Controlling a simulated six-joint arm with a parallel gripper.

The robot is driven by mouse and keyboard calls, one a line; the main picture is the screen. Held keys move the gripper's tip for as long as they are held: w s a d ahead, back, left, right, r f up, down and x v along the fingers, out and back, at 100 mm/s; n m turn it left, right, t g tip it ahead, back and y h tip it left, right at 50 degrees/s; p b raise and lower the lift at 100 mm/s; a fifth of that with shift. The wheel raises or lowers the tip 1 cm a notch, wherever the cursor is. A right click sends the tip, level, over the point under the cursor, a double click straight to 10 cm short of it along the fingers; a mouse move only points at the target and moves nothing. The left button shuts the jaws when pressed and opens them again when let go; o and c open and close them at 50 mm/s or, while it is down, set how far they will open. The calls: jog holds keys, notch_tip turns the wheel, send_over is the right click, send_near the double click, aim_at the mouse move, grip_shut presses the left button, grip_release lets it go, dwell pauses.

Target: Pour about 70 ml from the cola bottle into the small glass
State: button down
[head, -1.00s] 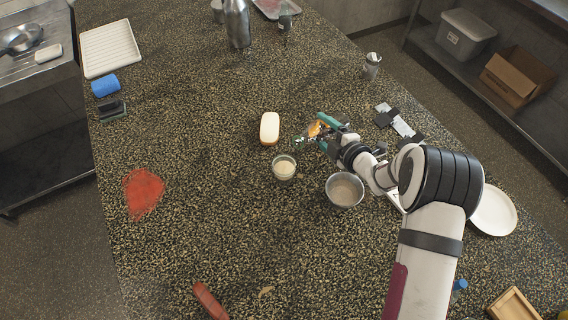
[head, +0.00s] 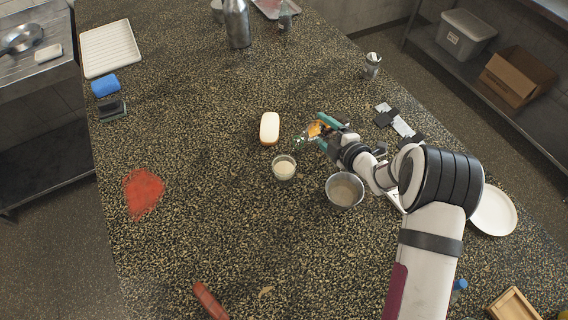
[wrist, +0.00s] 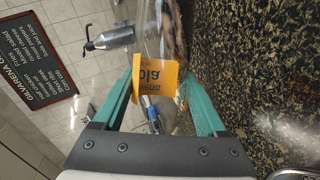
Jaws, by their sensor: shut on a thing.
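The cola bottle is clear with an orange label (wrist: 156,85) reading "ola" in the wrist view. My gripper (head: 324,133) is shut around it, with the teal fingers on both sides of the label (wrist: 157,100). In the head view the bottle (head: 311,132) is held well tilted, its clear end toward the lower left. Brown liquid shows along one side of it in the wrist view. A small glass (head: 284,168) with pale contents stands below and left of the bottle, apart from it in the picture. I cannot tell whether any liquid is flowing.
A metal bowl (head: 344,190) stands right of the glass, under my arm. A pale oblong block (head: 270,128) lies just left of the gripper. A white plate (head: 494,211) is at the right, and a metal bottle (head: 237,24) stands at the back.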

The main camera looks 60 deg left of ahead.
aim_at(321, 134)
jog(key=shift+s+m, duration=0.15)
jog(key=shift+m, duration=0.25)
jog(key=shift+s+d+r+m+g+h, duration=0.2)
jog(key=shift+s+r+m+g+h, duration=0.2)
jog(key=shift+s+r+m+g, duration=0.4)
jog(key=shift+s+d+r+m+g+h, duration=0.15)
jog(key=shift+s+r+m+g+h, duration=0.2)
jog(key=shift+m+g, duration=0.45)
jog(key=shift+s+r+m+g+h+b, duration=0.1)
jog(key=shift+m+g+h+b, duration=0.1)
jog(key=shift+m+g, duration=0.35)
jog(key=shift+s+r+m+g+h+b, duration=0.1)
jog(key=shift+m+g+b, duration=0.1)
jog(key=shift+m+g, duration=0.35)
jog(key=shift+s+f+m+g, duration=0.15)
jog(key=shift+s+m+g, duration=0.2)
jog(key=shift+m+g, duration=0.65)
